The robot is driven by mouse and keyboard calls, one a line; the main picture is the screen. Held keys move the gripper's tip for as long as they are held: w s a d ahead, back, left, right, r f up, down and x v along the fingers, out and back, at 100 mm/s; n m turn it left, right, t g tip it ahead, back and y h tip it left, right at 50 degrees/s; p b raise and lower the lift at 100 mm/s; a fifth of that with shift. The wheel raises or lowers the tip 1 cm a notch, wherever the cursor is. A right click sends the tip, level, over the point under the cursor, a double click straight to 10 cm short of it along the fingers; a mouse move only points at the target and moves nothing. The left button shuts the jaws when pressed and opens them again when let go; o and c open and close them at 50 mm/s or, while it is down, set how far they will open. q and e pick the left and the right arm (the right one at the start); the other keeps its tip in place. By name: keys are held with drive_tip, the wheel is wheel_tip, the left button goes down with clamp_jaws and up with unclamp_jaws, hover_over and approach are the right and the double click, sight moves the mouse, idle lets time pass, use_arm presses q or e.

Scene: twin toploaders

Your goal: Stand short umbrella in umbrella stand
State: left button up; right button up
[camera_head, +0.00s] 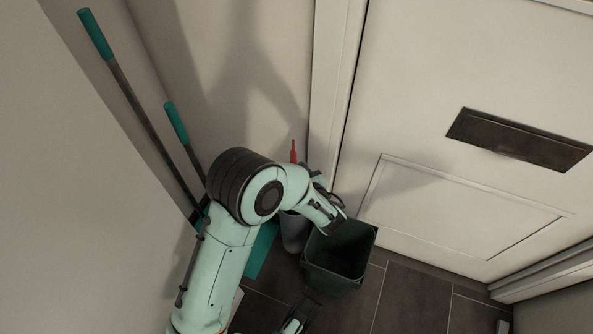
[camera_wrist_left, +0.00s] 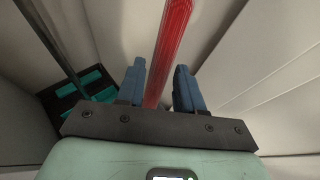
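A red umbrella (camera_head: 294,151) shows only its narrow upper end in the head view, rising behind my left forearm near the corner. In the left wrist view the red umbrella (camera_wrist_left: 169,45) runs between the two blue fingers of my left gripper (camera_wrist_left: 160,85). These fingers stand apart, with a visible gap on the umbrella's right side. In the head view my left gripper (camera_head: 328,205) is partly hidden by its wrist, above a dark green open bin (camera_head: 335,277). A grey round container (camera_head: 293,236) stands left of the bin, below the umbrella; the umbrella's lower end is hidden. My right gripper (camera_head: 302,310) is partly visible at the bottom edge.
Two teal-handled poles (camera_head: 130,95) (camera_head: 177,122) lean in the corner at left, with teal heads (camera_head: 262,250) near the floor. A white door (camera_head: 450,215) with a dark mail slot (camera_head: 518,139) is at right. Dark floor tiles (camera_head: 415,300) are bare right of the bin.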

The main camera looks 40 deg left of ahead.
use_arm(q)
drive_tip(key=shift+o, duration=1)
drive_tip(key=shift+d, duration=0.1)
drive_tip(key=p+v, duration=0.3)
drive_tip(key=v, duration=1)
drive_tip(key=shift+r+p, duration=0.15)
drive_tip(key=shift+p, duration=0.2)
use_arm(e)
drive_tip(key=w+r+t, duration=0.2)
drive_tip(key=w+r, duration=0.2)
drive_tip(key=w, duration=0.3)
drive_tip(key=shift+a+r+n+t, duration=0.15)
drive_tip(key=shift+a+n+t, duration=0.15)
drive_tip(key=shift+a+t, duration=0.1)
use_arm(q)
drive_tip(key=shift+s+d, duration=0.1)
